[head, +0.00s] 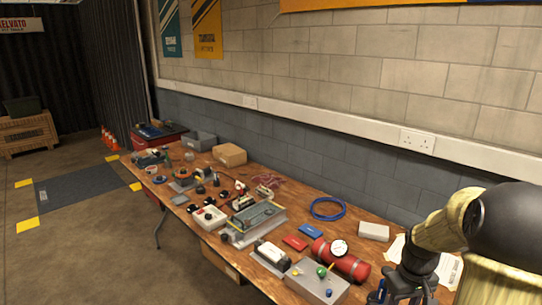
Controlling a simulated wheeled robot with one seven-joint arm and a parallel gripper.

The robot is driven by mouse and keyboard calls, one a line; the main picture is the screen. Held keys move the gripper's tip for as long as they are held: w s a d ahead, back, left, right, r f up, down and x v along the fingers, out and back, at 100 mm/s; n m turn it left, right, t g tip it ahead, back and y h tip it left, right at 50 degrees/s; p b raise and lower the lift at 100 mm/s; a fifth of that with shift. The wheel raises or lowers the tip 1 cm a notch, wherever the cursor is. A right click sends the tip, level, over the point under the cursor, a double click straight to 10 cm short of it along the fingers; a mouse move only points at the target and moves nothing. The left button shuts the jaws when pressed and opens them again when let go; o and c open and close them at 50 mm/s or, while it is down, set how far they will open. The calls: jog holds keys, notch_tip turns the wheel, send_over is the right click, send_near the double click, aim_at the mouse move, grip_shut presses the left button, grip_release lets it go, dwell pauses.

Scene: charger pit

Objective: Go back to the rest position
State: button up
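My arm comes in from the right edge in a yellowish sleeve with a black joint. My gripper (400,292) points down at the bottom right, over or close to the near right end of the wooden workbench (350,230). Its fingertips are cut off or too small to make out, so I cannot tell if it is open or holds anything. Small blue parts show beside it. A red cylinder with a round gauge (340,252) lies just left of it. A grey box with buttons (317,281) stands further left.
Open floor (100,255) lies left, with a dark mat (80,190) and orange cones (110,140).

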jog(key=s+a+r+t+p, duration=0.1)
jog(key=s+a, duration=0.3)
jog(key=a, duration=0.6)
jog(key=s+a+r+t+p, duration=0.1)
jog(key=s+a+r, duration=0.2)
jog(key=a, duration=0.7)
jog(key=shift+s+a+m, duration=0.4)
